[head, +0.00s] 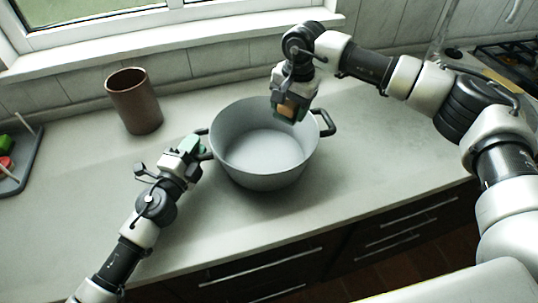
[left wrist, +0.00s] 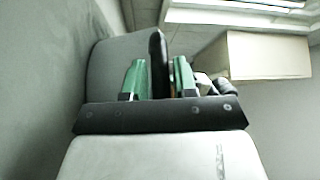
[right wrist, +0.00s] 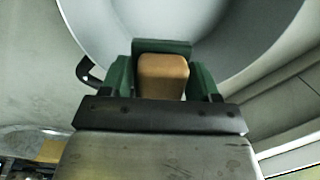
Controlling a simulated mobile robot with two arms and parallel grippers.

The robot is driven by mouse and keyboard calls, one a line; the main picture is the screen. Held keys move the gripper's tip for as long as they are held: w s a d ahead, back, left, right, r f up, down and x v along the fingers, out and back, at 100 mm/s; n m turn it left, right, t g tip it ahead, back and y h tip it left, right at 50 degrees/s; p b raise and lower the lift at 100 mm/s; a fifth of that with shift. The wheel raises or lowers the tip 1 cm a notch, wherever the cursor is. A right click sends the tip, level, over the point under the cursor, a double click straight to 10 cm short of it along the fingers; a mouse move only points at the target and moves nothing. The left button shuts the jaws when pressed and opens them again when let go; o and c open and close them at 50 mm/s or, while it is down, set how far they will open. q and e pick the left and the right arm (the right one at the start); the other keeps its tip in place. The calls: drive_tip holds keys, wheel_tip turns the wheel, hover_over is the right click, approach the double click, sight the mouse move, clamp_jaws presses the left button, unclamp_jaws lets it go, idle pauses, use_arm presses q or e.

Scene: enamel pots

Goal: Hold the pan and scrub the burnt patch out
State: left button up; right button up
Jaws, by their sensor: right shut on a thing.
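The pan (head: 262,180) is a grey, deep, two-handled pot on the counter. Its inside floor looks plain light grey; I see no dark burnt patch. My left gripper (head: 192,148) is at the pan's left handle. In the left wrist view the dark handle (left wrist: 158,65) stands between its two green fingers, with narrow gaps beside it. My right gripper (head: 287,112) is shut on a tan scrubbing block with a dark green face (right wrist: 162,75). It holds the block over the pan's far right part; I cannot tell whether the block touches the pan.
A brown cup (head: 134,102) stands on the counter behind and left of the pan. A dark tray (head: 32,160) with green and red items is at the far left. A stove (head: 505,55) is at the back right. The counter in front of the pan is clear.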

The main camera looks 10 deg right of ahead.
use_arm(q)
drive_tip(key=o, duration=0.3)
drive_tip(key=shift+o, duration=0.2)
drive_tip(key=v, duration=1.1)
drive_tip(key=shift+s+a, duration=0.2)
drive_tip(key=shift+s, duration=0.1)
use_arm(e)
wheel_tip(320, 180, up, 6)
drive_tip(key=p, duration=0.6)
drive_tip(key=shift+r, duration=0.2)
use_arm(q)
wheel_tip(320, 180, up, 6)
drive_tip(key=shift+s, duration=0.1)
use_arm(e)
drive_tip(key=shift+f, duration=0.15)
use_arm(q)
drive_tip(key=shift+a, duration=0.1)
